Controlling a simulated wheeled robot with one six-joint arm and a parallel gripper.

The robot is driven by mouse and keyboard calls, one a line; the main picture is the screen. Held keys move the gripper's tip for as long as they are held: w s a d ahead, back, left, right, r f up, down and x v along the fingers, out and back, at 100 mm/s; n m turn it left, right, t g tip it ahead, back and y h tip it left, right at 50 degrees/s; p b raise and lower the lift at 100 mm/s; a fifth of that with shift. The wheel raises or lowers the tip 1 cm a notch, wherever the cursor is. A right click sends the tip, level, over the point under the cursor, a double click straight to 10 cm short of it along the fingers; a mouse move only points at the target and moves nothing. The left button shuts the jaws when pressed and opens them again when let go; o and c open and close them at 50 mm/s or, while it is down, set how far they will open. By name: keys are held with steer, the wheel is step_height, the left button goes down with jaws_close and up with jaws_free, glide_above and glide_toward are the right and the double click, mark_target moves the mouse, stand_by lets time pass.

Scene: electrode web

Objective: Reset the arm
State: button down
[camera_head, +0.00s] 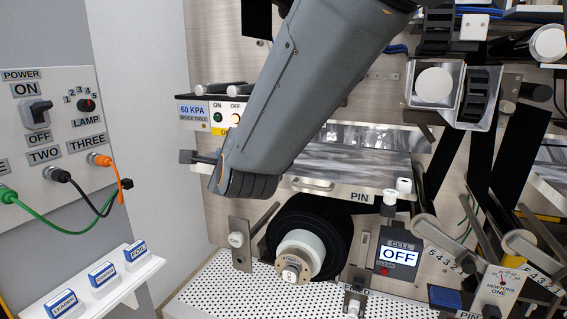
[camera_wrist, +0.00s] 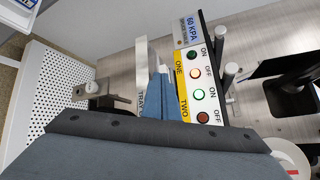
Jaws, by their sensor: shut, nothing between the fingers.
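My arm (camera_head: 310,75) reaches down from the top of the head view, in front of the machine's metal panel. Its lower end hangs left of the splice table, and my gripper is hidden behind it there. In the wrist view my gripper's blue fingers (camera_wrist: 162,75) are shut with nothing between them. They point toward the splice table control box (camera_wrist: 197,75), overlapping its yellow ONE/TWO strip in the picture. I cannot tell whether they touch it. The control box (camera_head: 212,108) is also in the head view, partly covered by my arm.
A web roll (camera_head: 300,250) and a CELL box reading OFF (camera_head: 398,255) sit below the splice table (camera_head: 365,155). Rollers and black web fill the right. A switch panel (camera_head: 45,130) with cables is at left, above a shelf (camera_head: 125,275) of labelled blocks. The perforated deck (camera_head: 215,300) is largely clear.

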steer(key=s+d+f+n+g+h, duration=0.25)
steer(key=d+f+n, duration=0.25)
steer(key=d+f, duration=0.4)
steer(key=s+d+f+n+g+h, duration=0.1)
steer(key=s+d+f+n+g, duration=0.3)
steer(key=d+f, duration=0.45)
steer(key=s+d+f+n+g+h, duration=0.1)
steer(key=s+d+f+n+g, duration=0.2)
steer(key=s+d+n, duration=0.2)
steer(key=s+d+f+n+g+h, duration=0.1)
steer(key=s+d+f+n+g, duration=0.2)
steer(key=s+d, duration=0.8)
steer(key=shift+s+d+f+n+g, duration=0.3)
steer(key=shift+n+g, duration=0.25)
steer(key=shift+n, duration=0.45)
